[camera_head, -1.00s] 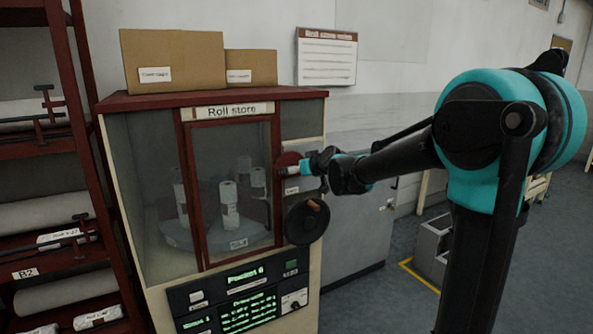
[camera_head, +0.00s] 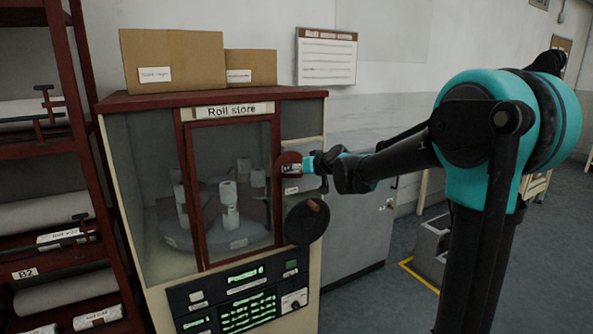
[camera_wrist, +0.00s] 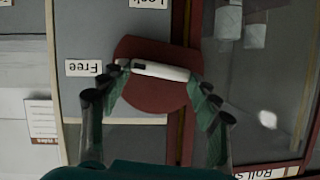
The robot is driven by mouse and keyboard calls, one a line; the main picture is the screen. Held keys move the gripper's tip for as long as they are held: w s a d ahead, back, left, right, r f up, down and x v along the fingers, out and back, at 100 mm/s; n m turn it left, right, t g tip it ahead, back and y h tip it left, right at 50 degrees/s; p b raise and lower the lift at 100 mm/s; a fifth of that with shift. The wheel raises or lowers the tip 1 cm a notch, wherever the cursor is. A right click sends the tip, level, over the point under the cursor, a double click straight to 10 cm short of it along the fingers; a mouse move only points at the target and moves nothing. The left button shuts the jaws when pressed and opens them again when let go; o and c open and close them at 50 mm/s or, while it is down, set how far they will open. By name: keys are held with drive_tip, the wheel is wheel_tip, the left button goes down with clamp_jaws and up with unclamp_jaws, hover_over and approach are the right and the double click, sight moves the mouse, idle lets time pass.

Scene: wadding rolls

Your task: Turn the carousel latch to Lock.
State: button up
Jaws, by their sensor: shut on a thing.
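The carousel latch is a dark red round plate (camera_wrist: 150,98) with a pale bar handle (camera_wrist: 162,71) across it, on the front of the Roll store cabinet. In the head view the latch plate (camera_head: 289,159) is right of the cabinet's window. My gripper (camera_wrist: 160,75) is shut on the handle, with a finger at each end. In the wrist view, which is upside down, the handle lies nearly level, its left end towards the Free label (camera_wrist: 90,68). The Lock label (camera_wrist: 150,3) is cut off at the top edge. My gripper (camera_head: 306,164) hides part of the latch in the head view.
The Roll store cabinet (camera_head: 120,180) has a round black handwheel (camera_head: 307,220) below the latch and a lit panel (camera_head: 240,300) at the bottom. White rolls stand on a carousel (camera_head: 230,240) behind the window. A red shelf rack (camera_head: 78,110) stands at left.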

drive_tip(key=shift+w+d+f+m+g+y, duration=0.2)
drive_tip(key=shift+m+y, duration=0.9)
drive_tip(key=shift+m, duration=0.9)
drive_tip(key=shift+w+d+f+m+g+y, duration=0.2)
drive_tip(key=shift+m+y, duration=0.9)
drive_tip(key=shift+m, duration=0.9)
drive_tip(key=shift+s+d+f+m+g+y, duration=0.1)
drive_tip(key=shift+f+m+y, duration=0.2)
drive_tip(key=shift+m+y, duration=1.25)
drive_tip(key=shift+m+h, duration=0.45)
drive_tip(key=shift+m, duration=0.2)
drive_tip(key=o, duration=1.2)
drive_tip(key=shift+c, duration=0.2)
drive_tip(key=v, duration=1.2)
drive_tip(key=shift+f, duration=0.15)
